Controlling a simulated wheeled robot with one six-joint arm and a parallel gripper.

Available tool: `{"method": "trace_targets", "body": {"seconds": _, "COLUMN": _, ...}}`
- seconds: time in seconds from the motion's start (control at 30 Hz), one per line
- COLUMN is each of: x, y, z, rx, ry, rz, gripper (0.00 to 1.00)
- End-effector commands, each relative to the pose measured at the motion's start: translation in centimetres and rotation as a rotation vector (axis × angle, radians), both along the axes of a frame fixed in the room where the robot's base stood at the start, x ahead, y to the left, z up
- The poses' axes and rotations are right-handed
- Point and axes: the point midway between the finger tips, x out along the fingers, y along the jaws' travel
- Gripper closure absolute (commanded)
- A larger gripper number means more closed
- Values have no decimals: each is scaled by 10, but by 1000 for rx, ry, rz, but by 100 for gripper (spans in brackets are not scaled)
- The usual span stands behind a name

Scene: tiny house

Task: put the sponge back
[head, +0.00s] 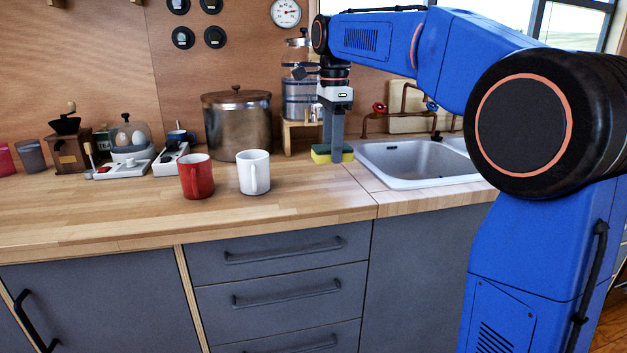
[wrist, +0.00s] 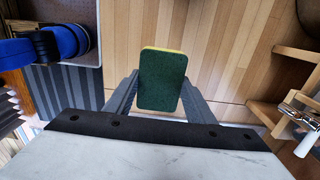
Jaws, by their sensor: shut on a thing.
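The sponge (head: 333,155) is yellow with a dark green side. In the head view it is at the counter, just left of the sink (head: 415,162). My gripper (head: 333,146) points down from above and is shut on the sponge, with a finger on each side. In the wrist view the sponge (wrist: 162,80) shows its green face between the two fingers, with a yellow edge at the far side. The sponge is at or very near the countertop; I cannot tell whether it touches.
A wooden stand (head: 299,137) with a glass dispenser (head: 299,95) is close behind and left of my gripper. A white mug (head: 253,172), a red mug (head: 196,177) and a large pot (head: 237,125) stand further left. The front counter (head: 320,197) is clear.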

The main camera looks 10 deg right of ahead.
Motion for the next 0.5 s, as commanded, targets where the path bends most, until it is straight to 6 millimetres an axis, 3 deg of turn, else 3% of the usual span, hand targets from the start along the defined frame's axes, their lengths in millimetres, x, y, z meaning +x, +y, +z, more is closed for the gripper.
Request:
{"method": "trace_targets", "body": {"seconds": 0.1, "x": -1, "y": 0, "z": -17, "rx": 0, "ry": 1, "rz": -1, "gripper": 72}}
{"method": "trace_targets", "body": {"seconds": 0.37, "x": 0, "y": 0, "z": -34, "rx": 0, "ry": 0, "rz": 0, "gripper": 72}}
{"method": "trace_targets", "body": {"seconds": 0.5, "x": -1, "y": 0, "z": -53, "rx": 0, "ry": 1, "rz": 0, "gripper": 72}}
